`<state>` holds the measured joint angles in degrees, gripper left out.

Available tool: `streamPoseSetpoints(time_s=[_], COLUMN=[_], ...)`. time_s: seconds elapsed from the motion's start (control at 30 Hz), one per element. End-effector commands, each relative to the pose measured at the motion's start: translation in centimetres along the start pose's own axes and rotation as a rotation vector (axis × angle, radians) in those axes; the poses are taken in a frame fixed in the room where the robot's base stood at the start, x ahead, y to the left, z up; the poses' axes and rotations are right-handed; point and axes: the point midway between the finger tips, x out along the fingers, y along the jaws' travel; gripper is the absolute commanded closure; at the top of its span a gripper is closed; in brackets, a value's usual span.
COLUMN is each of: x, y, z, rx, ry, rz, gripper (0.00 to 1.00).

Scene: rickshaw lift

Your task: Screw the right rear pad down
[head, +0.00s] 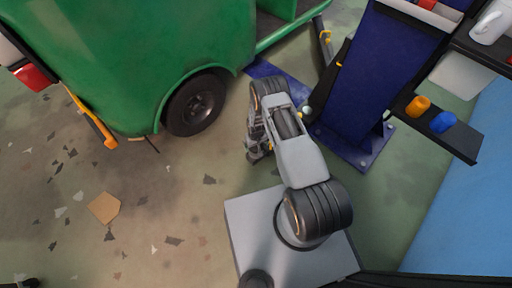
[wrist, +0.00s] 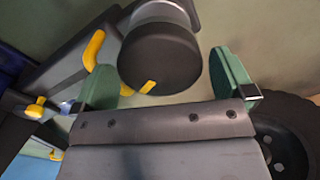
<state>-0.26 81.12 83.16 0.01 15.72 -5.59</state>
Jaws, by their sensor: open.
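In the wrist view a round dark pad (wrist: 160,58) with a small yellow mark sits at the end of a dark lift arm (wrist: 75,65). My gripper (wrist: 166,80) is open, with one green-faced finger to the left of the pad and one to the right. Gaps show beside the pad, and I cannot tell whether either finger touches it. In the head view my gripper (head: 257,153) is low beside the blue lift post, behind the wheel. The pad is not clearly visible there.
A green rickshaw (head: 150,50) with a black wheel (head: 197,103) stands at the upper left. The blue post (head: 375,75) has a bolted foot. A dark shelf (head: 440,130) holds an orange piece (head: 418,105) and a blue piece (head: 443,122).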

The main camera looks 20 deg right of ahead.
Motion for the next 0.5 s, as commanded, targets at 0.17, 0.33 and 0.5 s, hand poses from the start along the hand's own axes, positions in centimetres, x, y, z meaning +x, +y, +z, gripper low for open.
streamPoseSetpoints(time_s=[0.17,0.33,0.5], x=[1.13,1.30,1.27], y=[0.00,0.00,0.00], z=[0.01,0.00,0.00], rx=[0.000,0.000,0.000], ry=[0.000,0.000,0.000], rz=[0.000,0.000,0.000], gripper=[0.00,0.00,0.00])
